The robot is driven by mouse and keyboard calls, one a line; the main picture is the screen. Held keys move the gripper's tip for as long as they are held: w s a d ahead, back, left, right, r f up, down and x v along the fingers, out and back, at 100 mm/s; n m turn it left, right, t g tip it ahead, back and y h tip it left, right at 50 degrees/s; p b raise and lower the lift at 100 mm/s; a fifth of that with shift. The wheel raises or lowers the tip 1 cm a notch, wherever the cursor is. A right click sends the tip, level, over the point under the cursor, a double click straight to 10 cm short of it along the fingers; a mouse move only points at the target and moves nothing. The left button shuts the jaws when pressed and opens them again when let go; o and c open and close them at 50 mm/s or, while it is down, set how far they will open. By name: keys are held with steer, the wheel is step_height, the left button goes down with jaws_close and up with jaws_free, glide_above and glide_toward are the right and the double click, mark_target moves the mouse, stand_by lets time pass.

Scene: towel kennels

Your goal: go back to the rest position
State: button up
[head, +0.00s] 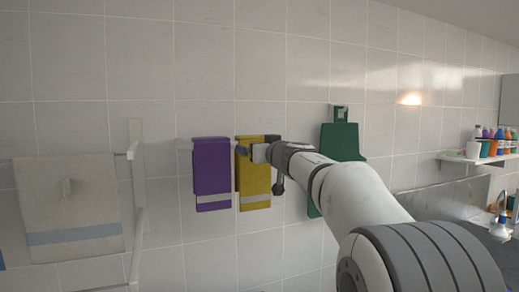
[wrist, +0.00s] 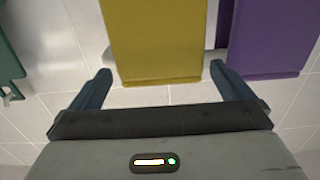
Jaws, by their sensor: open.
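My gripper (wrist: 160,82) is open and empty in the wrist view, its two fingers spread wide with floor tiles or wall tiles between them. The yellow towel (wrist: 160,38) hangs just past the fingertips, roughly between them. In the head view my arm reaches out from the lower right to the yellow towel (head: 256,190). My gripper (head: 250,152) is in front of its upper part there and covers some of it. I cannot tell from the head view whether they touch.
A purple towel (head: 211,175) hangs left of the yellow one. A dark green cloth (head: 340,140) hangs on the right, partly behind my arm. A beige towel (head: 70,205) hangs on a rack at the left. A shelf (head: 478,160) with several bottles is at the far right.

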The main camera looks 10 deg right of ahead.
steer(key=v, duration=0.6)
steer(key=s+d+f+m+g+h, duration=0.2)
steer(key=s+f+g+h, duration=0.15)
steer(key=s+f, duration=0.4)
steer(key=s+d+f+m+g+h, duration=0.2)
steer(key=s+d+f+m+h, duration=0.15)
steer(key=s+f, duration=0.4)
steer(key=s+a+f+n+g+y, duration=0.1)
steer(key=s+a+f+g, duration=0.2)
steer(key=s+f, duration=0.7)
steer(key=s+a+f+n+g+y, duration=0.2)
steer(key=s+a+f+g, duration=0.2)
steer(key=s+f, duration=0.7)
steer(key=shift+a+f+g, duration=0.25)
steer(key=shift+a+g, duration=0.1)
steer(key=shift+g, duration=0.7)
steer(key=shift+s, duration=0.1)
